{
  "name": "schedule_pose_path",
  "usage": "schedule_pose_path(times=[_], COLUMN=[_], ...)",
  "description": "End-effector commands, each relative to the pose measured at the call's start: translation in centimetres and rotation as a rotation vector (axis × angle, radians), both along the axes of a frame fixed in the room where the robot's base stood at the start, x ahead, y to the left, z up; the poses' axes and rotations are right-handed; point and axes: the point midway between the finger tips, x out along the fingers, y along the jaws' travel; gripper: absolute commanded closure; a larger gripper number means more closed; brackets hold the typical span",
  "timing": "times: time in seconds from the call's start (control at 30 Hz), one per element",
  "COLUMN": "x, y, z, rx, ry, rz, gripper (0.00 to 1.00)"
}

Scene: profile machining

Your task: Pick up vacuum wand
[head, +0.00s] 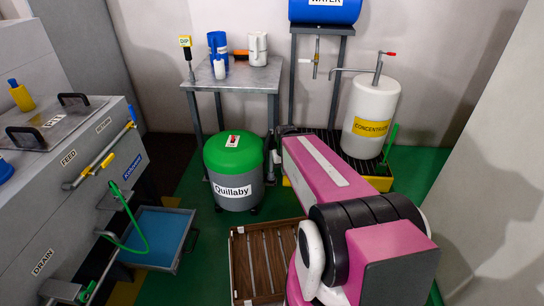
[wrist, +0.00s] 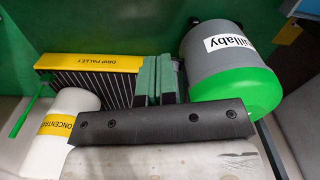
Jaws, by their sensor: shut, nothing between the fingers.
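I cannot make out a vacuum wand clearly in either view. A grey drum with a green lid labelled "Quillaby" (head: 235,190), which may be the vacuum, stands on the floor left of my arm. It also shows in the wrist view at upper right (wrist: 222,72). My gripper (wrist: 156,78) is shut and empty, its green-and-grey fingers close together in front of the drip pallet and left of the drum. In the head view my pink arm hides the gripper's fingers.
A white concentrate tank (head: 371,115) stands on the yellow drip pallet (wrist: 112,61). Behind the drum is a grey table (head: 230,80) with jugs. A wooden slatted rack (head: 240,265) and a blue tray (head: 160,237) are low in front. A machine (head: 60,190) lines the left.

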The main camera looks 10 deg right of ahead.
Motion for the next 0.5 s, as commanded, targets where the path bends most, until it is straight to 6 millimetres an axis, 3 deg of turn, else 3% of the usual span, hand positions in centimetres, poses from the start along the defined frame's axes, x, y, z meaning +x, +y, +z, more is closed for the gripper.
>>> schedule_pose_path(times=[0.23,0.4,0.5], x=[0.0,0.7,2.0], y=[0.0,0.3,0.9], z=[0.0,-0.7,-1.9], rx=[0.000,0.040,0.125], ry=[0.000,0.006,0.010], rz=[0.000,0.029,0.093], gripper=[0.97,0.43,0.43])
